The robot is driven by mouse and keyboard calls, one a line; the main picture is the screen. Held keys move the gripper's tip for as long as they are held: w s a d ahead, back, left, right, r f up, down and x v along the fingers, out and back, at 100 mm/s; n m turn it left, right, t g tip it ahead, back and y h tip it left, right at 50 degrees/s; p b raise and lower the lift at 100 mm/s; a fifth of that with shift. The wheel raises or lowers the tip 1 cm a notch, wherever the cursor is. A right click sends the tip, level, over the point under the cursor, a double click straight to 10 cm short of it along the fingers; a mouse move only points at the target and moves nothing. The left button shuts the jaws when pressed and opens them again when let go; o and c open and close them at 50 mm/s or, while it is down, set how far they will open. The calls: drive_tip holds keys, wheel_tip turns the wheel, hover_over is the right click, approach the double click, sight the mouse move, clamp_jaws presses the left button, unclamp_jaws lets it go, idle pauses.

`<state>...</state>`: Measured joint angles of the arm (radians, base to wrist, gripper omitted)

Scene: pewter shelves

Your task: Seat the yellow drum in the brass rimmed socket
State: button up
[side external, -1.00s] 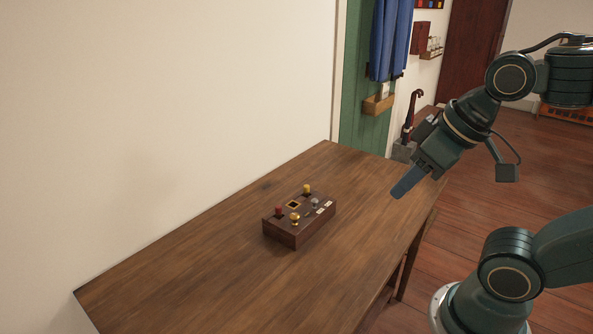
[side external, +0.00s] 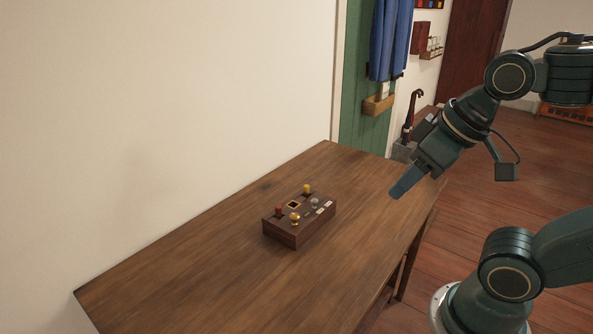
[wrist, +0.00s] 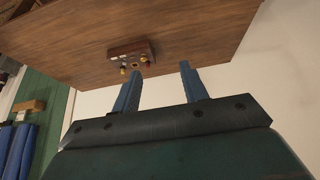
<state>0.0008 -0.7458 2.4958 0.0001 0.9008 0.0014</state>
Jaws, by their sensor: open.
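The yellow drum (side external: 307,188) stands upright at the far end of a dark wooden block (side external: 286,236) on the table. It is small in the wrist view (wrist: 123,70). The brass rimmed socket (side external: 293,204) is a square dark opening in the block's top, between the drum and a red piece; nothing shows in it. My gripper (side external: 402,188) is in the air right of the block, well apart from it, pointing down and left. In the wrist view its two blue fingers (wrist: 160,69) are spread with nothing between them.
A red piece (side external: 279,211), a gold knob (side external: 294,217) and a grey piece (side external: 314,203) also stand on the block, with pale labels at its right edge. The rest of the wooden table (side external: 200,270) is clear. A white wall (side external: 170,120) runs along its left side.

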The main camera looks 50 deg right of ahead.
drive_tip(key=w+d+r+m+g, duration=0.1)
drive_tip(key=w+d+r+m, duration=0.1)
drive_tip(key=w, duration=0.4)
drive_tip(key=w+d+r+m+g, duration=0.1)
drive_tip(key=w+d+r, duration=0.1)
drive_tip(key=w, duration=0.4)
drive_tip(key=m+g, duration=0.4)
drive_tip(key=m, duration=0.4)
hover_over(307, 186)
wheel_tip(307, 186, down, 20)
drive_tip(key=r, duration=0.1)
drive_tip(key=shift+w+d+f, duration=0.1)
drive_tip(key=shift+f, duration=0.5)
drive_tip(key=shift+f, duration=4.3)
drive_tip(key=shift+f, duration=0.1)
